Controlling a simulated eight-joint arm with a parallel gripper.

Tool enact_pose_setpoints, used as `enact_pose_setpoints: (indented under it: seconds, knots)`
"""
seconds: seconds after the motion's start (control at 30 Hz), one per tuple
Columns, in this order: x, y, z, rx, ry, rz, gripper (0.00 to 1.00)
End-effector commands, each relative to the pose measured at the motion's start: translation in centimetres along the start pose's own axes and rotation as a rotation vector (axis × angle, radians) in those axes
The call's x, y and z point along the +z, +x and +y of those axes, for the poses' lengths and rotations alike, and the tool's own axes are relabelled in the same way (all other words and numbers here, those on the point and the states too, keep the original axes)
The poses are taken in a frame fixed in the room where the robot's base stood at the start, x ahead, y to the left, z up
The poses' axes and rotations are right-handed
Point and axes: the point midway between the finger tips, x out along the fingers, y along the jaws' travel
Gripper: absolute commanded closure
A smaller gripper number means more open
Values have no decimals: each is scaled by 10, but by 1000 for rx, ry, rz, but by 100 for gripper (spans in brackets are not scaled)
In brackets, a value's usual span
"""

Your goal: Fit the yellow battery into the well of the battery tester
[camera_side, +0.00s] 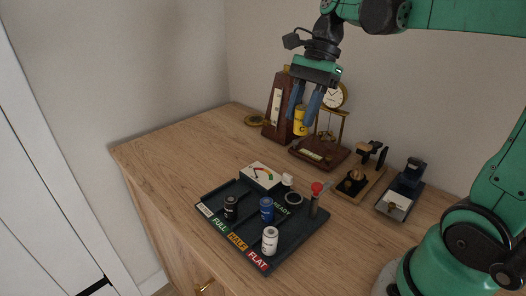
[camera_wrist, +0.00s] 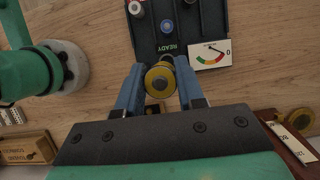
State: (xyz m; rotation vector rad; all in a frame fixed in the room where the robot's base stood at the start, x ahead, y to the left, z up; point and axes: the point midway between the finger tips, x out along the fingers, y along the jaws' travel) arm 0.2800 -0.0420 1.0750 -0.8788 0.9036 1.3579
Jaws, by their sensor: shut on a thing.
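My gripper (camera_side: 308,122) is shut on the yellow battery (camera_side: 300,119), high above the wooden top. In the wrist view the yellow battery (camera_wrist: 160,80) is seen end-on between the blue fingers of my gripper (camera_wrist: 160,88). The battery tester with a white dial face (camera_side: 262,175) stands at the back edge of a dark tray (camera_side: 237,190); its dial also shows in the wrist view (camera_wrist: 210,54). A dark ring-shaped opening (camera_side: 293,198), which looks like the well, is beside the READY label. The battery is apart from it.
Black (camera_side: 231,208), blue (camera_side: 267,209) and white (camera_side: 270,241) batteries stand in the tray. A red-topped post (camera_side: 316,190) rises at its right. A wooden metronome (camera_side: 274,118), a clock (camera_side: 334,95) and desk tools (camera_side: 402,190) stand behind and right. The left wooden top is clear.

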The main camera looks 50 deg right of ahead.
Motion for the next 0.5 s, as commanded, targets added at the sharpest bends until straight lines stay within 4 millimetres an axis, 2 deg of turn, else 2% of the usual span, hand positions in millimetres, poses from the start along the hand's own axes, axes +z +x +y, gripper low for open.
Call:
enact_pose_setpoints:
  seconds: [0.2, 0.5]
  knots:
    - [-21, 48, -1, -1, 2, 1, 100]
    - [-47, 105, -1, -1, 3, 1, 100]
